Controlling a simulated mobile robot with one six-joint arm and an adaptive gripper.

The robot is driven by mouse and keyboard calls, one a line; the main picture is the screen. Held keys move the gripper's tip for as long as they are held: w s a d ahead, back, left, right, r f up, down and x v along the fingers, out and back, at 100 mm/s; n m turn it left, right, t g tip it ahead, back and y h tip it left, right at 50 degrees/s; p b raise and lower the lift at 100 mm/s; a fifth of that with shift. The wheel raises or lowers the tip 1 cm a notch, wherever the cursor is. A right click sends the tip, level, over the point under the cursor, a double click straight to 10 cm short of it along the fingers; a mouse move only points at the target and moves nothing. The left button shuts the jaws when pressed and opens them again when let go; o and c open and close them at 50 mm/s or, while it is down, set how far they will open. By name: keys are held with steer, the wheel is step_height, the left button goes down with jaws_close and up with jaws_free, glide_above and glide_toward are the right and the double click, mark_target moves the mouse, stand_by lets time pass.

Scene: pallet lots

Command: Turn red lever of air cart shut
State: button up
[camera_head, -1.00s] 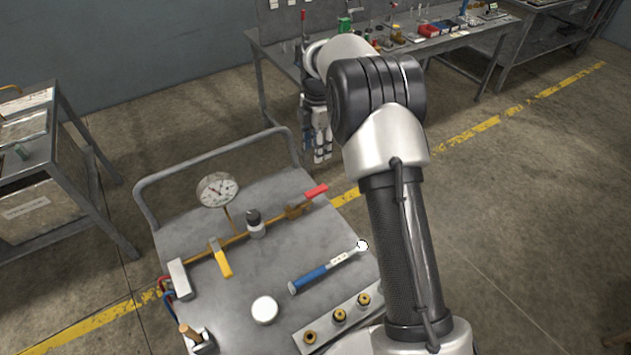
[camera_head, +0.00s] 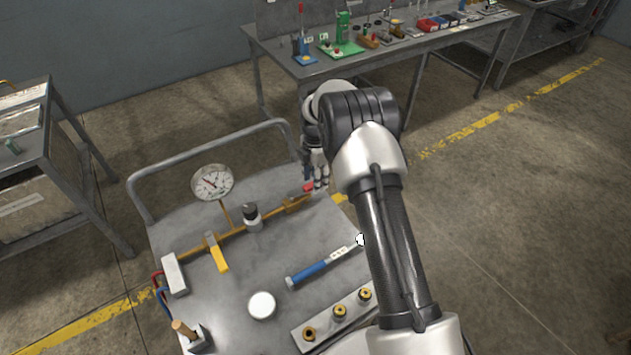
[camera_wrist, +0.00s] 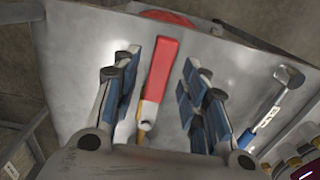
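The air cart (camera_head: 190,297) has a grey top with a brass pipe running across it. The red lever (camera_head: 308,187) sits at the pipe's far right end and is partly hidden by my gripper (camera_head: 317,172) in the head view. In the wrist view the red lever (camera_wrist: 162,68) lies lengthwise between the two blue-padded fingers of my gripper (camera_wrist: 158,85). The fingers are open, with a gap on each side of the lever. A yellow lever (camera_head: 218,257) is further left on the same pipe, and a pressure gauge (camera_head: 212,183) stands behind it.
A blue-handled wrench (camera_head: 322,265), a white round lid (camera_head: 262,305) and a block with brass fittings (camera_head: 338,318) lie on the cart top. The cart's push rail (camera_head: 205,150) is behind. A workbench (camera_head: 330,68) stands further back.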

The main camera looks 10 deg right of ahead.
steer(key=shift+f, duration=0.4)
jaws_close()
stand_by(0.4)
